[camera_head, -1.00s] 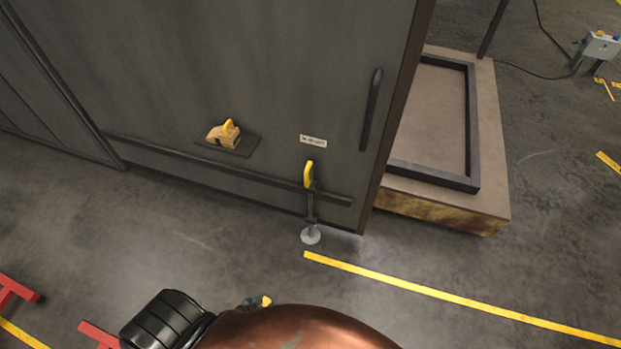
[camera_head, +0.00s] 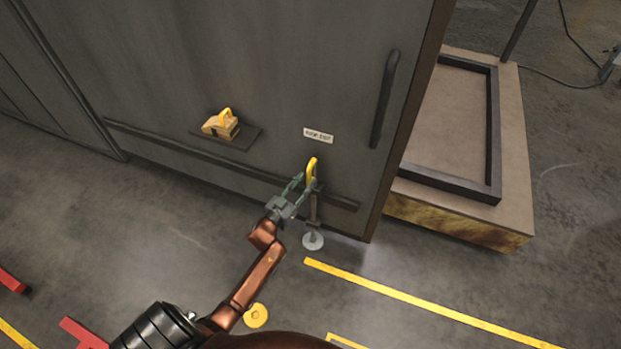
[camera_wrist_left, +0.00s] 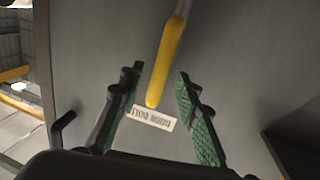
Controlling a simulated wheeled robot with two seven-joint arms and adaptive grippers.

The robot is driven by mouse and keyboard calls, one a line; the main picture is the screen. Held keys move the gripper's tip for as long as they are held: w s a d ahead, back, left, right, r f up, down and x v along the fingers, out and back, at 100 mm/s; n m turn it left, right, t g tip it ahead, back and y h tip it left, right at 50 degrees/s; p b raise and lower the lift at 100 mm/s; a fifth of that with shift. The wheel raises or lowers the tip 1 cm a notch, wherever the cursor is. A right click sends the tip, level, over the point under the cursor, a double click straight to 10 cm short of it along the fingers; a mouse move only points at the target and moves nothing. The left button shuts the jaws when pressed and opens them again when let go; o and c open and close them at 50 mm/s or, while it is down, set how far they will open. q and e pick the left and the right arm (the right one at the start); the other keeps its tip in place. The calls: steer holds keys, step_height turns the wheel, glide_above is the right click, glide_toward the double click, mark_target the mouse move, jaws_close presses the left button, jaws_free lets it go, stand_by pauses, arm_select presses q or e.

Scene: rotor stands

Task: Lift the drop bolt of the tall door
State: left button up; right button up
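The tall grey door (camera_head: 270,60) fills the upper middle of the head view. Its drop bolt (camera_head: 314,208) is a dark upright rod low on the door, with a yellow handle (camera_head: 312,168) on top and a pale round floor piece (camera_head: 313,241) below. My left gripper (camera_head: 303,181) is at the handle, coming from the lower left. In the left wrist view its green-padded fingers (camera_wrist_left: 160,78) are apart, with the yellow handle (camera_wrist_left: 168,58) showing between them. I cannot tell whether either finger touches it. My right gripper is not in view.
A small shelf (camera_head: 240,140) on the door holds a wooden block with a yellow handle (camera_head: 222,125). A label (camera_head: 318,135) and a long dark pull (camera_head: 386,98) are nearby. A framed platform (camera_head: 450,215) stands right of the door.

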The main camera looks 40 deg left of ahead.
mark_target(308, 179)
arm_select(q)
steer(key=shift+w+b, duration=0.35)
steer(key=shift+w, duration=1.2)
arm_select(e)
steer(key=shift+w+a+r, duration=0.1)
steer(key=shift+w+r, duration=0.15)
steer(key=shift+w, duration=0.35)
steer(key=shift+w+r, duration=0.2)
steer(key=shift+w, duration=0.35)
arm_select(q)
steer(key=shift+c, duration=0.7)
jaws_close()
